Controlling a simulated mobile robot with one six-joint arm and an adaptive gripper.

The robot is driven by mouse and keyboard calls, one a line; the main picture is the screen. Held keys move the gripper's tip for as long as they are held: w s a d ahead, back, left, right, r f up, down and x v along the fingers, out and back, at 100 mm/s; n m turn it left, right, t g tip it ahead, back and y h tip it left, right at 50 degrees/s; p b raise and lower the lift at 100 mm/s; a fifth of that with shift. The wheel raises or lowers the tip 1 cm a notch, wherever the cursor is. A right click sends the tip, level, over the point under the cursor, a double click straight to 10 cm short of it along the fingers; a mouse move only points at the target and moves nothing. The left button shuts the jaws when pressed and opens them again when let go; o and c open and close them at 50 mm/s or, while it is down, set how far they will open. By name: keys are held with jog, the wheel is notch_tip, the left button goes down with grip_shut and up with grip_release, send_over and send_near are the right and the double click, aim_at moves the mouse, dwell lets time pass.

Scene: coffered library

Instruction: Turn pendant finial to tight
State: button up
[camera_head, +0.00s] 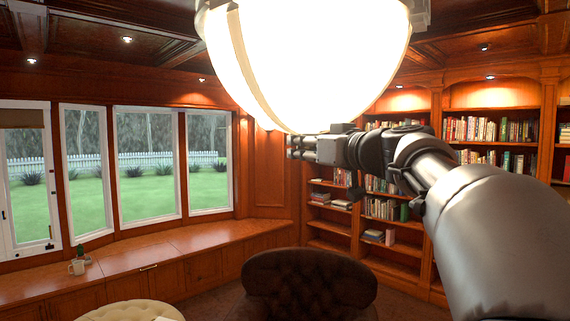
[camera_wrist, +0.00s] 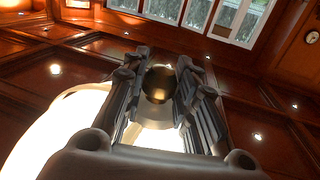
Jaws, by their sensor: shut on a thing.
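The pendant lamp (camera_head: 310,60) is a large, glowing white bowl hanging at the top of the head view. It also shows in the wrist view (camera_wrist: 50,140), bright at the lower left. The finial (camera_wrist: 158,84) is a small, round brass-coloured knob between my two fingers in the wrist view. My gripper (camera_head: 298,147) is just under the bottom of the bowl, reaching in from the right. In the wrist view my gripper (camera_wrist: 162,60) is shut on the finial, with a finger on each side. In the head view the finial is hidden behind the fingers.
Bookshelves (camera_head: 400,215) line the right wall. A dark tufted chair (camera_head: 310,285) stands below. The coffered ceiling (camera_head: 130,35) is above. The air left of my gripper is clear.

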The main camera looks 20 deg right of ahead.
aim_at(309, 147)
jog(key=shift+m+h+b, duration=0.4)
jog(key=shift+h, duration=0.3)
jog(key=o, duration=1.1)
jog(key=s, duration=0.7)
jog(key=shift+s+d, duration=0.25)
